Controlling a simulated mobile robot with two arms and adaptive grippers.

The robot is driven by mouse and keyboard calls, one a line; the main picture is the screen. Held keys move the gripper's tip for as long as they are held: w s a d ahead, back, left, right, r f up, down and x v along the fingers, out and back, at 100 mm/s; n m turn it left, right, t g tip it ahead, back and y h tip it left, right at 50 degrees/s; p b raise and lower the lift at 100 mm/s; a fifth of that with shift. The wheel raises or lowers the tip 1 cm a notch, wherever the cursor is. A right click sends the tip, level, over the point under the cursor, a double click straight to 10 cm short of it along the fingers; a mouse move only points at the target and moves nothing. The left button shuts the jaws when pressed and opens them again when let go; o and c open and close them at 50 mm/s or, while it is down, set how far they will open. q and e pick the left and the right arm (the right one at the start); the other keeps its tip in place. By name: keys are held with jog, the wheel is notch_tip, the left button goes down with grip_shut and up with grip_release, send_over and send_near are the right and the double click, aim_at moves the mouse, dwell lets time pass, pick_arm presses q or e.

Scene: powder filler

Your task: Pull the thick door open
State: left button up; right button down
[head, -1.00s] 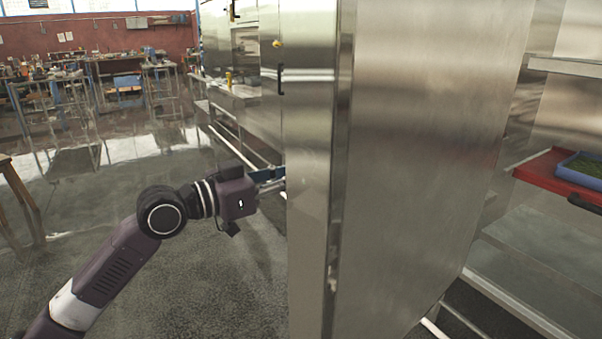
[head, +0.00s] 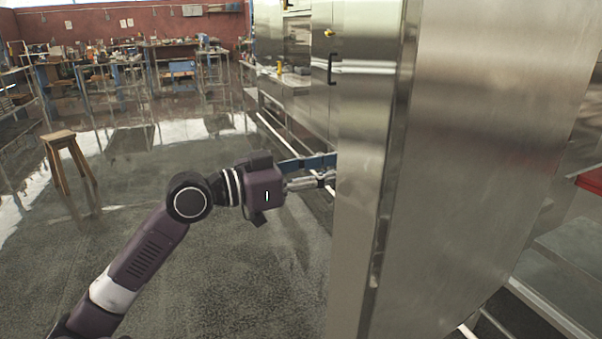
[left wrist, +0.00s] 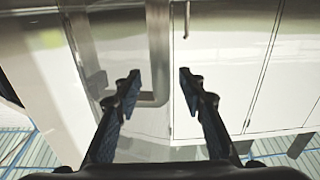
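The thick door (head: 480,150) is a tall brushed-steel slab filling the middle and right of the head view. It stands open, its narrow edge facing me. My left gripper (head: 325,170) is on the door's left side, its fingertips partly hidden by the door. In the left wrist view my left gripper (left wrist: 157,80) is open, its two dark fingers apart. A metal bar handle (left wrist: 158,45) runs upright between the fingertips and bends left at its lower end. I cannot tell whether a finger touches it. My right gripper is not in view.
Metal shelving (head: 565,255) and part of a red tray (head: 590,181) show right of the door. Steel cabinets (head: 318,70) stand behind my left gripper. A wooden stool (head: 62,150) and cluttered workbenches are at the far left. The floor on the left is mostly clear.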

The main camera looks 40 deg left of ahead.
pick_arm(q)
jog(key=v, duration=0.8)
dwell(0.4)
